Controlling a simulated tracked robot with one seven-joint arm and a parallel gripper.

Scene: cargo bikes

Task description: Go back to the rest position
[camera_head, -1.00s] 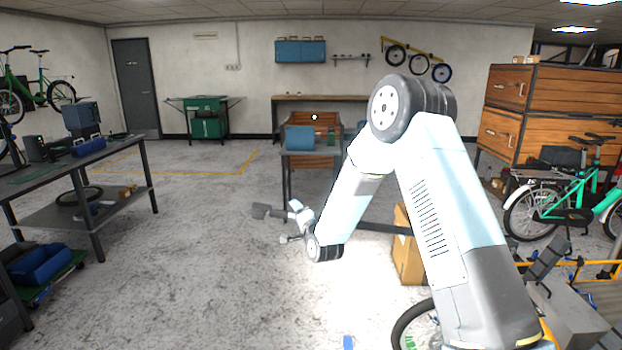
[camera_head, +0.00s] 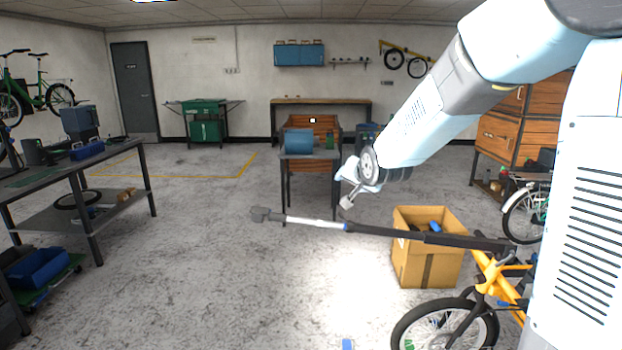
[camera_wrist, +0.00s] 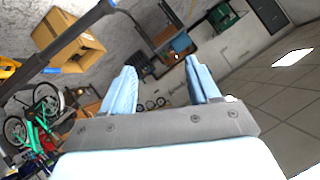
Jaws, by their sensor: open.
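My gripper (camera_head: 346,186) is in the air near the middle of the head view, above a long dark bar with a silver section. My pale blue arm reaches to it from the upper right. In the wrist view the two pale blue fingers of my gripper (camera_wrist: 160,66) stand apart with nothing between them. The gripper's far side is hidden in the head view.
The long bar (camera_head: 385,231) runs level below my gripper. An open cardboard box (camera_head: 428,262) and a yellow bike (camera_head: 492,272) are at the lower right. A dark workbench (camera_head: 105,160) is at left. The floor between is clear.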

